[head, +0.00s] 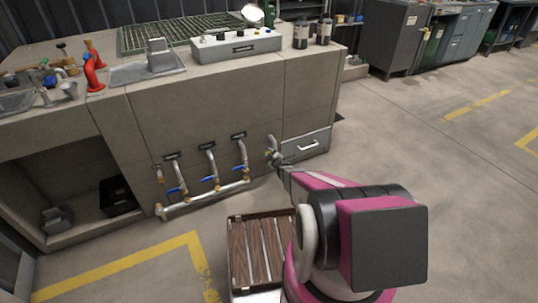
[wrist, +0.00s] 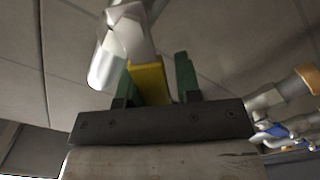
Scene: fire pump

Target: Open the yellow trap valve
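The yellow trap valve's handle (wrist: 148,82) shows in the wrist view as a flat yellow piece below a silver pipe (wrist: 122,40). My gripper (wrist: 155,78) has its two green fingers on either side of the handle. The handle is close to the left finger, and a clear gap separates it from the right finger. I cannot tell whether the left finger touches it. In the head view, my gripper (head: 271,154) is at the short pipe (head: 271,140) on the front of the grey counter; the yellow handle cannot be made out there.
Several pipes with blue-handled valves (head: 209,179) run along the counter front, left of my gripper, joined to a low horizontal pipe (head: 205,198). A drawer (head: 305,146) is just right. A slatted wooden surface (head: 260,252) is below my arm. Open floor (head: 440,170) lies right.

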